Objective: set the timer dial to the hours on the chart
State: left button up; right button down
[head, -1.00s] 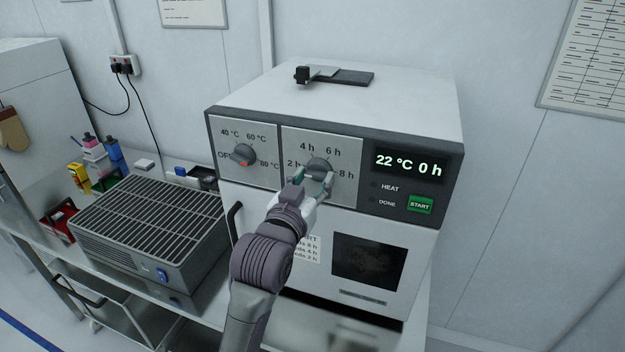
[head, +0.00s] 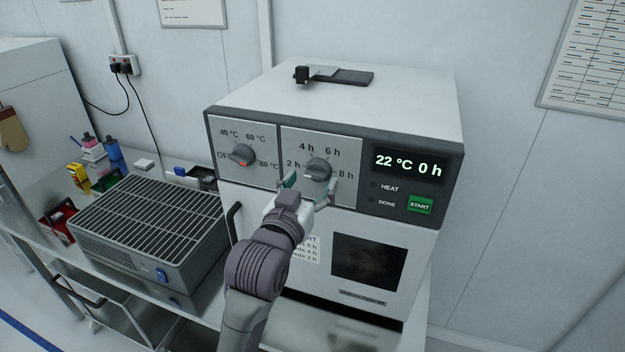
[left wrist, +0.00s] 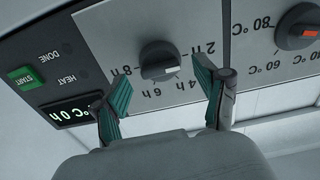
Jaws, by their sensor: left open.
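The timer dial (head: 318,169) is a dark grey knob on the oven's front panel, with 2 h, 4 h, 6 h and 8 h marks around it. It also shows upside down in the left wrist view (left wrist: 159,58), with a pale mark on its face; which hour it points to is unclear. My left gripper (head: 311,187) is open, its fingers spread to either side just in front of the dial, seemingly clear of it. The display (head: 410,164) reads 22 °C 0 h. My right gripper is out of view.
The temperature dial (head: 243,155) is left of the timer dial, its red mark low. The green START button (head: 420,205) is at the right. A grey grilled unit (head: 150,225) stands on the bench left of the oven.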

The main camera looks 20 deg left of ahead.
pick_arm(q)
jog(key=s, duration=0.6)
jog(key=shift+s, duration=0.15)
jog(key=shift+a, duration=0.1)
